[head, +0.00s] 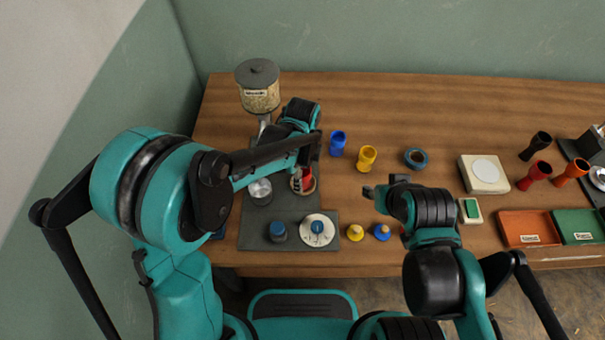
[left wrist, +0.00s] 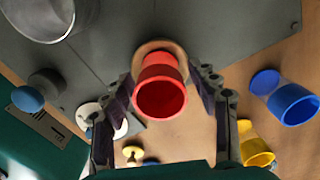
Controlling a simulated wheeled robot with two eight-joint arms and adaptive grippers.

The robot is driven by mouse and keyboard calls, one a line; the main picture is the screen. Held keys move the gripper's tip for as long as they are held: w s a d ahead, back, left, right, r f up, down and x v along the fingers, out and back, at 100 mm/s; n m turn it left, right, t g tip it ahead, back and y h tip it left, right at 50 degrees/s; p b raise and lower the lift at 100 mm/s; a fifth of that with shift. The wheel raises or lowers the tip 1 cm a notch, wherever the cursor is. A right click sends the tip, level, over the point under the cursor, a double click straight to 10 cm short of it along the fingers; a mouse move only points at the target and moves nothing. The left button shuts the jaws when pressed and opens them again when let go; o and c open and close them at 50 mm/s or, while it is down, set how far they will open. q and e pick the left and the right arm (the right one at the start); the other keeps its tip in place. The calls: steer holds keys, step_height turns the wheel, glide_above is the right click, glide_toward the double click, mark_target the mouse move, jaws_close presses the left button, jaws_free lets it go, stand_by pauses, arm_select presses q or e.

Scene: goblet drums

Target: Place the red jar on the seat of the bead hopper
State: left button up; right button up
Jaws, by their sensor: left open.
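The red jar (left wrist: 160,95) is upright between the fingers of my left gripper (left wrist: 168,78) in the left wrist view, with a gap on both sides. Its base is at a tan round seat (left wrist: 157,46) on the grey board; whether it rests fully on it I cannot tell. In the head view the red jar (head: 307,175) is partly hidden by my left gripper (head: 305,172), which is open around it. The bead hopper (head: 259,92), a clear bead-filled container with a grey lid, stands behind at the back left. My right gripper (head: 384,187) is open and empty above the table.
A metal cup (head: 260,191), a blue-topped knob (head: 278,231) and a white dial (head: 318,231) are on the grey board (head: 250,243). Blue (head: 338,144) and yellow (head: 366,158) goblets stand to the right.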

arm_select(q)
steer(key=shift+r, duration=0.35)
step_height(320, 180, up, 12)
steer(key=p, duration=0.5)
steer(key=s+a+r+n+t, duration=0.2)
steer(key=s+a+n, duration=0.4)
steer(key=a+n, duration=0.3)
steer(key=s+a+r+n+t, duration=0.2)
steer(key=s+a+n+t, duration=0.3)
steer(key=a+n, duration=0.3)
steer(key=s+n, duration=0.1)
steer(key=n, duration=0.3)
steer(key=shift+a+r+n, duration=0.25)
steer(key=shift+a+n, duration=0.05)
steer(key=shift+a, duration=0.05)
steer(key=shift+s, duration=0.15)
